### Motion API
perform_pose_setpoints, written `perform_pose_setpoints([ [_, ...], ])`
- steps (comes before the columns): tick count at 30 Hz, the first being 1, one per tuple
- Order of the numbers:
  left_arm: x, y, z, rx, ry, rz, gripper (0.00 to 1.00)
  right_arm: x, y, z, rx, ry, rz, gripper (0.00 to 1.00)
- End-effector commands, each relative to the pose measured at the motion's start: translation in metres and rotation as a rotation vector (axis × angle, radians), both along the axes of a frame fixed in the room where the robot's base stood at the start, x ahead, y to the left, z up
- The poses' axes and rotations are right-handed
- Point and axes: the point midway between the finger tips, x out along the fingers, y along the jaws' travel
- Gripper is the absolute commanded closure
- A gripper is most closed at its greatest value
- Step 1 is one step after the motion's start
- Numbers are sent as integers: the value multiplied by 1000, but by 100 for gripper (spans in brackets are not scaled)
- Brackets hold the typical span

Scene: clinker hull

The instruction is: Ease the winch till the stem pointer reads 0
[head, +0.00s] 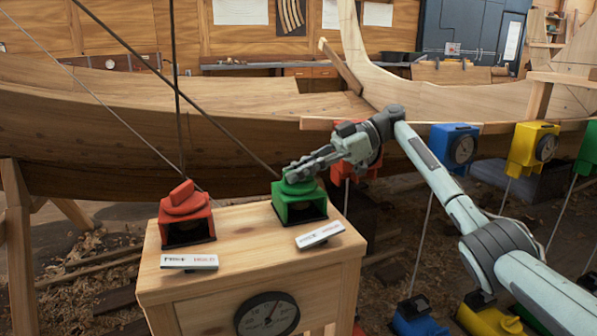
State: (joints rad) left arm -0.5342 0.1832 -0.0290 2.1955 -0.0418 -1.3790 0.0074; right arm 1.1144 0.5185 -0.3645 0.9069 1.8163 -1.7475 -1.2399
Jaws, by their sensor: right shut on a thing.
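A wooden stand (250,247) carries two winches, a red winch (186,218) at left and a green winch (297,205) at right. My right gripper (290,177) reaches in from the right and is shut on the top of the green winch; its fingers hide much of that top. The red winch has a bare, angled handle on top. I cannot tell which pointer is the stem pointer. My left gripper is out of view.
Pale labels (189,262) lie before the winches, their print hard to read. The planked hull (240,135) crosses behind, with lines running up from near the winches. Blue (444,148), yellow (525,163) and partly hidden red gauge boxes hang along it. Shavings cover the floor.

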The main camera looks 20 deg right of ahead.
Motion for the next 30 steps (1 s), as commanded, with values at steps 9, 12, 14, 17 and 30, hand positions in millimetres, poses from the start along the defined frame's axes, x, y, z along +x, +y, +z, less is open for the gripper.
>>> perform_pose_setpoints([
  [9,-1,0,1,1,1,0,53,-1,1,-1,-4,1,68,100],
  [12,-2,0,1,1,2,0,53,-1,1,-2,-5,2,71,100],
  [14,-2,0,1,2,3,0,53,-1,1,-2,-5,2,71,100],
  [17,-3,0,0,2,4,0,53,-1,1,-2,-5,3,70,100],
  [30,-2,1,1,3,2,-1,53,-1,0,-2,-4,2,66,69],
])
